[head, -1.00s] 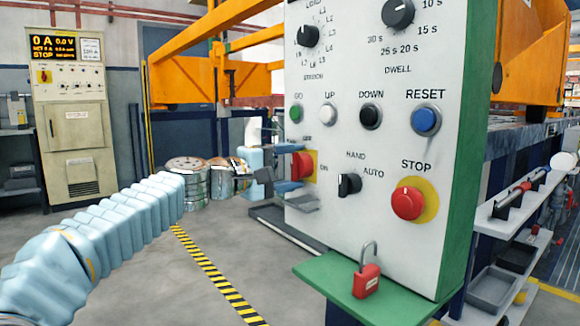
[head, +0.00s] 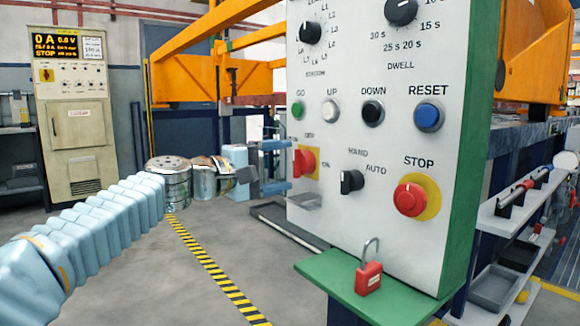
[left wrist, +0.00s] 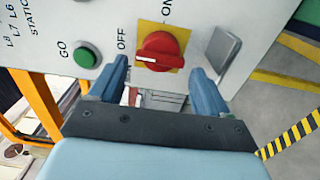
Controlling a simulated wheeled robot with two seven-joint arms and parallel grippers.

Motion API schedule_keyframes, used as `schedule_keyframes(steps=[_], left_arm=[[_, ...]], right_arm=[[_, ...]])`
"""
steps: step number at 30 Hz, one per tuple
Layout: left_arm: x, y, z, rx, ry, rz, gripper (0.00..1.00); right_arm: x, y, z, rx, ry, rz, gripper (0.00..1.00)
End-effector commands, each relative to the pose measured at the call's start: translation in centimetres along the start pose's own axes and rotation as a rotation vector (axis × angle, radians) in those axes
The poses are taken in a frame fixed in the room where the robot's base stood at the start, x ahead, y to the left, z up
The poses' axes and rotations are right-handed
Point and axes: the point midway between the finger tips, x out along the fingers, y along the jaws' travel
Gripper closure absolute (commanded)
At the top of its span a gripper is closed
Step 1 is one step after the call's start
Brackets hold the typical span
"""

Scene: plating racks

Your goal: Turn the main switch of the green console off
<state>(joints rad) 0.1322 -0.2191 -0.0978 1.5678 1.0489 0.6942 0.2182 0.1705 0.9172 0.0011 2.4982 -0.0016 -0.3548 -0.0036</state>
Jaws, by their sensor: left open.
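The green console (head: 462,150) has a white front panel, large in the head view. Its main switch (head: 305,161) is a red knob on a yellow plate at the panel's left edge, with OFF above it and ON to its right. My right gripper does not show.
A red padlock (head: 368,279) stands on the console's green ledge (head: 325,275). The red STOP button (head: 409,199) and HAND/AUTO knob (head: 351,181) are on the same panel. A grey bracket (left wrist: 223,50) sits close below the switch. Metal drums (head: 172,178) stand behind my arm.

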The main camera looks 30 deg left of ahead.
Motion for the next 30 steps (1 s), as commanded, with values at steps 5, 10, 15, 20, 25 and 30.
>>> schedule_keyframes(steps=[5,10,15,20,25,30], left_arm=[[-4.7,0.0,0.0,0.0,0.003,0.003,0.23],[-8.2,0.0,0.0,0.0,0.001,0.001,0.23],[-10.1,0.0,0.0,-0.001,0.0,0.001,0.23],[-10.6,-0.1,0.0,-0.001,0.0,0.0,0.23],[-10.6,-0.1,0.0,-0.001,0.0,0.0,0.23],[-10.5,-0.1,0.0,-0.001,0.0,0.0,0.23]], right_arm=[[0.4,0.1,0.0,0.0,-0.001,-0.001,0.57],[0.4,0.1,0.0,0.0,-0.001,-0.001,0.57],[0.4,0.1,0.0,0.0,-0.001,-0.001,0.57],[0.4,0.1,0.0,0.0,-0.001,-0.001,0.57],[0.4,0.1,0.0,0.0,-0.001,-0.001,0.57],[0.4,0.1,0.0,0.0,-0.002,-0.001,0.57]])
